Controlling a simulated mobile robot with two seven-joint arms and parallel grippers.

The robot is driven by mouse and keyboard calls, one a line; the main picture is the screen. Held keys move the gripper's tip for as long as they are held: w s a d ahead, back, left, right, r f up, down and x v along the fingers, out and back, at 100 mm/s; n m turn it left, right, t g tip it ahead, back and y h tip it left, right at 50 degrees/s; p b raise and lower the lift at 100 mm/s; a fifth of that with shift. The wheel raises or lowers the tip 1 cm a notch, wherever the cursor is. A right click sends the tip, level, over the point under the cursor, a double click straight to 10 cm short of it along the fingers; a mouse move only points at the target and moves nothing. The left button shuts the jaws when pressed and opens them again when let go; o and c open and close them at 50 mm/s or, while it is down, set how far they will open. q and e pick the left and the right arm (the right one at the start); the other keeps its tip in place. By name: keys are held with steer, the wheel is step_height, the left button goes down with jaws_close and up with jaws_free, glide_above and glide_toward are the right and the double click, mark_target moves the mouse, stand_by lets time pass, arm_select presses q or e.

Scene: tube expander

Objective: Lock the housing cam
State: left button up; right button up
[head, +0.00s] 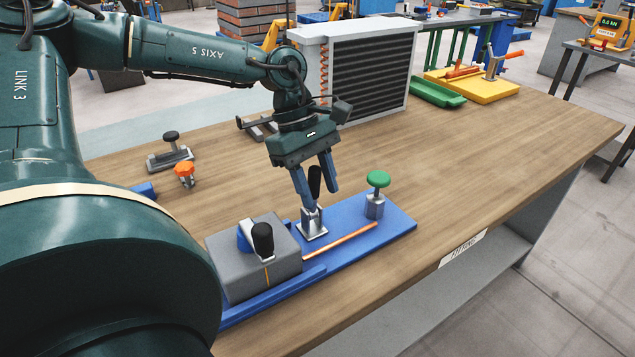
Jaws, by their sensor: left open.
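The grey housing block (240,278) sits on the left part of the blue base plate (395,222). A blue cam with a light metal lever and a black knob (263,240) is on top of the housing. My left gripper (320,196) is open, pointing down over the plate to the right of the housing. Its blue fingers are on either side of an upright black handle (315,178) on a small metal clamp (312,226). I cannot tell whether the fingers touch the handle. My right gripper is out of view.
A copper tube (342,241) lies along the plate, and a green-knobbed post (377,190) stands right of my left gripper. A finned coil unit (365,70), green tray (437,92) and yellow fixture (478,88) stand behind. The table's right part is clear.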

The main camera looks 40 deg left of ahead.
arm_select(q)
steer(key=shift+c, duration=0.2)
jaws_close()
stand_by(0.3)
